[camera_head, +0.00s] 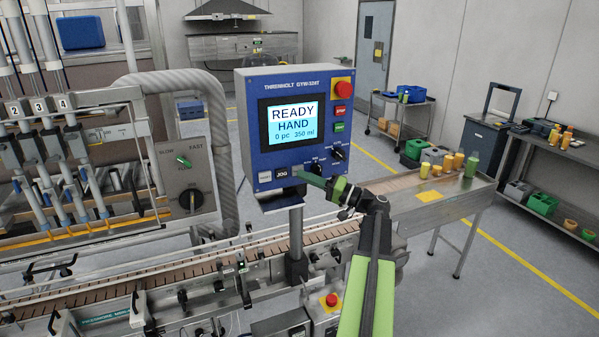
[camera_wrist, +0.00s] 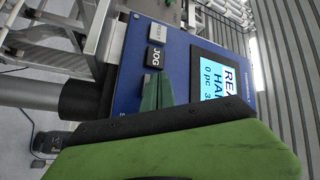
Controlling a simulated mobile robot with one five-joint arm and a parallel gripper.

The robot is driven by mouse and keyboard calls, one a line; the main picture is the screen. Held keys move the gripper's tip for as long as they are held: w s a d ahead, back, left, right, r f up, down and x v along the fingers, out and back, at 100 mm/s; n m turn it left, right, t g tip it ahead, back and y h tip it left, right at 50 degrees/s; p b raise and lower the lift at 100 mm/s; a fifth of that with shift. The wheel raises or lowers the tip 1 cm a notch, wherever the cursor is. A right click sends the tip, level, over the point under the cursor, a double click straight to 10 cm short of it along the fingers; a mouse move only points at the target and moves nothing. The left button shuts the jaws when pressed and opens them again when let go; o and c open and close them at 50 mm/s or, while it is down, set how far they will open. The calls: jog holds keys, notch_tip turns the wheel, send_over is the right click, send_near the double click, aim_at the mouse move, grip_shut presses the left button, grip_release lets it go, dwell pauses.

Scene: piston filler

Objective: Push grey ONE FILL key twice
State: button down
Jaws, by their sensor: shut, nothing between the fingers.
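The blue control panel (camera_head: 250,150) carries a grey key (camera_head: 265,177) at its lower left, with a label too small to read. Beside it, on the right, is a black JOG key (camera_head: 281,173). The wrist view also shows the grey key (camera_wrist: 157,33) and the JOG key (camera_wrist: 154,57). The screen (camera_head: 295,122) reads READY, HAND, 0 pc, 350 ml. My gripper (camera_head: 298,175) is shut and empty, its green fingertips in front of the panel just right of the JOG key. In the wrist view the fingertips (camera_wrist: 158,82) point toward the JOG key; contact cannot be told.
Red and green buttons (camera_head: 339,118), a red mushroom button (camera_head: 342,88) and black selector knobs (camera_head: 337,153) sit on the panel's right side. A conveyor (camera_head: 180,265) runs below. A ribbed hose (camera_head: 215,120) hangs left of the panel.

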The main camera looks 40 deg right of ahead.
jog(key=shift+s, duration=0.2)
jog(key=shift+a, duration=0.1)
jog(key=s, duration=0.1)
jog(key=s+a, duration=0.1)
jog(key=s, duration=0.2)
jog(key=shift+s+a, duration=0.3)
jog(key=shift+a, duration=0.1)
jog(key=shift+f, duration=0.1)
dwell(0.6)
